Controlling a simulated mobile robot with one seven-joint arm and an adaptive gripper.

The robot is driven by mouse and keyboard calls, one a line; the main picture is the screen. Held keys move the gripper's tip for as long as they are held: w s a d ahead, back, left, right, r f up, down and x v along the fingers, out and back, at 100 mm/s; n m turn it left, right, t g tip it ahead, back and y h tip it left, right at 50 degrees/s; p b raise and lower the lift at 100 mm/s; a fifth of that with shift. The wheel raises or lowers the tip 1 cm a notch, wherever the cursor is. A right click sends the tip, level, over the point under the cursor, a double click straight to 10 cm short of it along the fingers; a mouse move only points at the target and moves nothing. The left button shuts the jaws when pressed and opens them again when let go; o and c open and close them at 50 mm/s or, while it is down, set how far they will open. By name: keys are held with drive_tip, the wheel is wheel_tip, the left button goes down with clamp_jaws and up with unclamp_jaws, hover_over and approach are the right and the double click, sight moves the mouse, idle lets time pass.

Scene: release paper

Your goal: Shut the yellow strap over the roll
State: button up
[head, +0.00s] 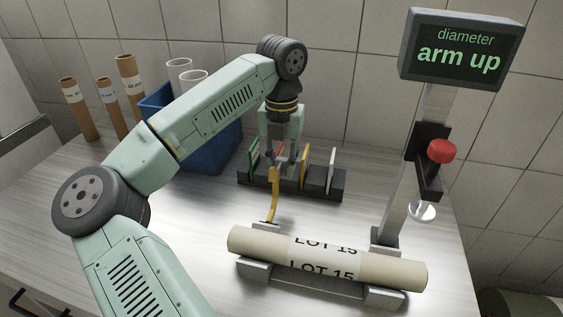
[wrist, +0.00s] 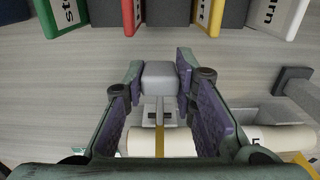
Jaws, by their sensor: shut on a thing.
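The roll (head: 328,259) is a beige tube with a white "LOT 15" label. It lies across a low grey cradle (head: 255,272). The yellow strap (head: 273,202) stands up behind the roll's left part, its lower end at a small pale base, and is not over the roll. My gripper (head: 281,163) is above and behind the roll, shut on the strap's upper end. In the wrist view a grey block (wrist: 160,76) sits between my fingers (wrist: 158,88), with the yellow strap (wrist: 160,138) running below it. The roll (wrist: 285,138) is partly hidden there by my fingers.
A dark rack (head: 322,190) with coloured upright cards stands just behind my gripper. A gauge post (head: 396,215) with a red knob (head: 441,151) rises behind the roll's right; its display (head: 461,50) reads "diameter arm up". A blue bin (head: 215,145) and several tubes stand back left.

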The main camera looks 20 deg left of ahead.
clamp_jaws()
drive_tip(key=shift+s+b, duration=0.1)
drive_tip(key=shift+b, duration=0.25)
